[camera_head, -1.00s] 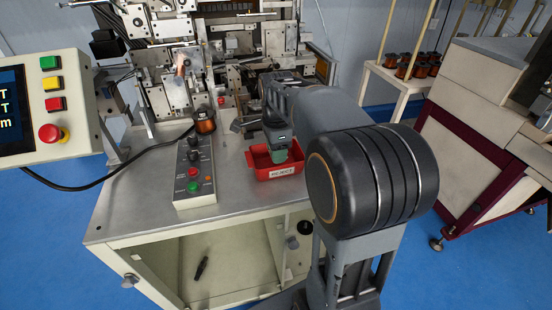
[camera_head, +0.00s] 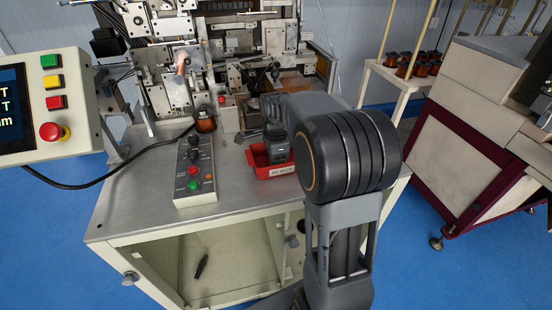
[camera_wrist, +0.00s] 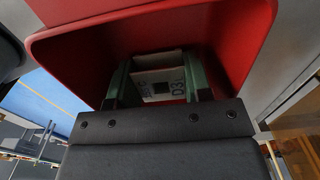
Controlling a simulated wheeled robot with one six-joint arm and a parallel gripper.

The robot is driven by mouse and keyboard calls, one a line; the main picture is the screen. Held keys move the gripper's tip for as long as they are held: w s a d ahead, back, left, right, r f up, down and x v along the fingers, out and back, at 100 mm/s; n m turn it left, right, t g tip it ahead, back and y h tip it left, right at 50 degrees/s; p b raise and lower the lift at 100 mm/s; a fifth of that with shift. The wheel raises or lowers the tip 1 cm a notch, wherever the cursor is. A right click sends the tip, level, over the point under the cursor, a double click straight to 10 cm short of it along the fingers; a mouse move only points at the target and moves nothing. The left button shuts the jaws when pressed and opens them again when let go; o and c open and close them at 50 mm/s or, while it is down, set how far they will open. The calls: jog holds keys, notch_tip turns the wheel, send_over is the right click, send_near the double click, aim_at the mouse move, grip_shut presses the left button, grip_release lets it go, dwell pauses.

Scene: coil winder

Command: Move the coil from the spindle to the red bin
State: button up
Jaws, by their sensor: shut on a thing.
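The red bin (camera_head: 260,158), labelled REJECT, stands on the machine table at its front right. Its red wall (camera_wrist: 65,52) also fills much of the wrist view. In the head view my dark wrist hides the fingers and the held coil. The spindle area is in the winder (camera_head: 181,66), where a copper-coloured part shows.
A button box (camera_head: 194,170) stands left of the bin, with a copper bobbin (camera_head: 205,122) behind it. A control panel (camera_head: 52,105) is at far left. A shelf with several coils (camera_head: 415,66) is at back right. The table's front left is clear.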

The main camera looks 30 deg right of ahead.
jog(key=shift+f, duration=0.1)
jog(key=shift+f, duration=0.1)
jog(key=o, duration=0.9)
notch_tip(320, 180, up, 12)
jog(key=s+a+f+n+t, duration=0.1)
jog(key=s+a+f+n, duration=0.2)
jog(key=s+n, duration=0.2)
jog(key=s+a+f+n+t, duration=0.1)
jog(key=s+a+f+n, duration=0.1)
jog(key=s+n, duration=0.3)
jog(key=s+a+f+n+t+p, duration=0.1)
jog(key=s+a+f+n, duration=0.2)
jog(key=s+n, duration=0.3)
jog(key=shift+s+a+f+n+t, duration=0.1)
jog(key=shift+a+n, duration=0.1)
jog(key=shift+n, duration=0.5)
jog(key=shift+w+a+f+n+t, duration=0.1)
jog(key=shift+a+f+n, duration=0.1)
jog(key=shift+n, duration=0.5)
jog(key=shift+s+a+f+n+t, duration=0.1)
jog(key=shift+a+n, duration=0.1)
jog(key=shift+n, duration=0.5)
